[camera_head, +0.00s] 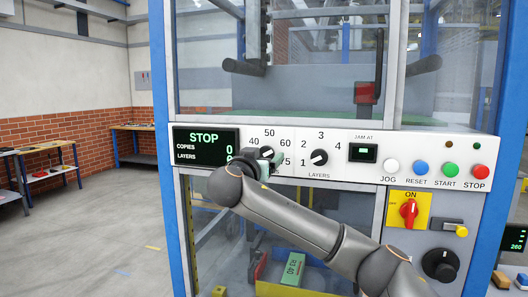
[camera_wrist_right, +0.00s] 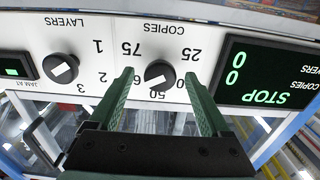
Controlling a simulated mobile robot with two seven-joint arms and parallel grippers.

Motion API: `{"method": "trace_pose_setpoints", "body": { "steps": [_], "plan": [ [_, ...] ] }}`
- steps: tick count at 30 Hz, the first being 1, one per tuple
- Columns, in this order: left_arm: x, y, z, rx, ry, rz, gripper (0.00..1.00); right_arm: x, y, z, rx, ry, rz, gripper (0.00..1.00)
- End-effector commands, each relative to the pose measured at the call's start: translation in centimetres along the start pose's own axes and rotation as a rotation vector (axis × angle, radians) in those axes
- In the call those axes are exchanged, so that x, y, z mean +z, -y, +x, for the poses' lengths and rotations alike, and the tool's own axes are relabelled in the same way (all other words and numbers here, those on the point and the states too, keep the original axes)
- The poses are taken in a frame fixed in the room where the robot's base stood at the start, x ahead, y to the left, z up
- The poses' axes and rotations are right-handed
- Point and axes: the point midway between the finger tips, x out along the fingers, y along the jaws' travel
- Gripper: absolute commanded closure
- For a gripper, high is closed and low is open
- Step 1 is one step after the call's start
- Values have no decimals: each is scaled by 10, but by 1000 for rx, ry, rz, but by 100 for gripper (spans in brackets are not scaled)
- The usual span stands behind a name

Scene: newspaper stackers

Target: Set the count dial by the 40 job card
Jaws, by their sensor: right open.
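The copies dial (camera_head: 267,153) is a round black knob with a white mark on the white control panel. It also shows upside down in the wrist view (camera_wrist_right: 160,75), where its mark slants towards the side between 50 and 60; the exact setting is hard to read. My right gripper (camera_head: 264,166) is at the dial. In the wrist view its two green fingers (camera_wrist_right: 160,80) stand apart on either side of the knob; I cannot tell whether they touch it. The 40 label (camera_head: 253,155) shows in the head view. I see no card I can identify as the 40 job card.
The display (camera_head: 206,147) reads STOP with copies 0. The layers dial (camera_head: 319,157) is close to the right. JOG, RESET, START and STOP (camera_head: 481,172) buttons and a red switch (camera_head: 409,211) lie further right. A green lettered item (camera_head: 293,269) is below my right arm.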

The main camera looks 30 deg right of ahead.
Motion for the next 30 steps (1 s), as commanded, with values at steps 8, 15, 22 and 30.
{"method": "trace_pose_setpoints", "body": {
  "steps": [8, 15, 22, 30],
  "plan": [
    [-1, 0, -1, 0, 0, 0, 50, 1, 0, 4, 0, 0, 0, 19],
    [-1, 0, -1, 0, 0, 0, 50, 0, 0, 4, 0, 0, 0, 38],
    [-1, 0, -1, 0, 0, 0, 50, 0, 0, 4, 0, 0, 0, 64],
    [-1, 0, -1, 0, 0, 0, 50, 0, 0, 4, 0, 0, 0, 94]
  ]
}}
